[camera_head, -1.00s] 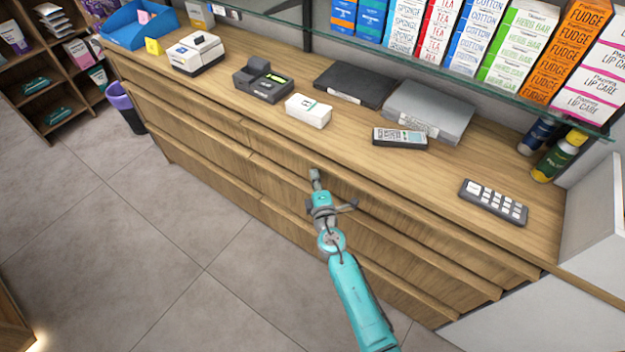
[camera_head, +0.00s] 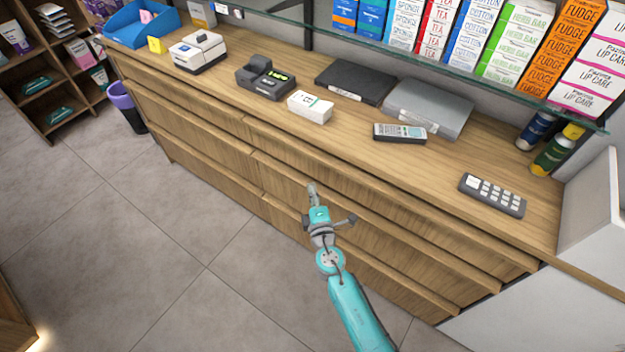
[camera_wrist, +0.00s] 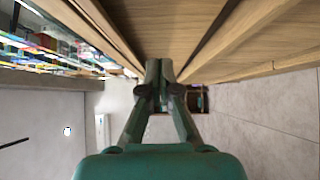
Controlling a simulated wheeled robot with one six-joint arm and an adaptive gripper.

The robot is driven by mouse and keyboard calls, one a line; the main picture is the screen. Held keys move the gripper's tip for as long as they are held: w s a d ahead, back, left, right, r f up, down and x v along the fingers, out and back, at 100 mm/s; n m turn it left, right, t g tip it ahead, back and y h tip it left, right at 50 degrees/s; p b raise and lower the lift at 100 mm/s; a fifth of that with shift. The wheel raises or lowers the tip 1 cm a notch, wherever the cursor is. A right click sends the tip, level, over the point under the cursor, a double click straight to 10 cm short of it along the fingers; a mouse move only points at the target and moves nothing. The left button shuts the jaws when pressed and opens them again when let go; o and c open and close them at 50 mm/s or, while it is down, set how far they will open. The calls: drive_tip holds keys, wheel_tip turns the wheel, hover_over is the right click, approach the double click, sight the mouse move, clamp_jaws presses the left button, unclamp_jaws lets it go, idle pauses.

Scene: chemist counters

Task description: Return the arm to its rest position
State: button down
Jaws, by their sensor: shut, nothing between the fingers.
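My arm (camera_head: 350,310) is teal and reaches up from the bottom of the head view. My gripper (camera_head: 311,188) is at its far end, in front of the wooden drawer fronts and below the counter's front edge. In the wrist view the two fingers of my gripper (camera_wrist: 159,72) are together, with nothing held between them. The drawer fronts (camera_wrist: 200,25) show close by along the top of the wrist view.
The wooden counter (camera_head: 420,165) carries a white box (camera_head: 310,107), a dark card terminal (camera_head: 265,78), a handheld device (camera_head: 399,133), a keypad (camera_head: 492,195) and a grey case (camera_head: 428,105). A purple-rimmed bin (camera_head: 125,105) stands at the left. The tiled floor (camera_head: 150,240) is clear.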

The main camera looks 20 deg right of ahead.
drive_tip(key=s+a, duration=0.1)
drive_tip(key=s, duration=0.5)
drive_tip(key=shift+s+a, duration=0.1)
drive_tip(key=shift+s, duration=0.05)
drive_tip(key=s+f+m+g+y, duration=0.3)
drive_tip(key=s+m, duration=0.4)
drive_tip(key=s, duration=1.8)
drive_tip(key=s+d+r+m, duration=0.1)
drive_tip(key=s+r+m, duration=0.8)
drive_tip(key=s+r, duration=0.5)
drive_tip(key=v, duration=0.3)
drive_tip(key=shift+s, duration=0.15)
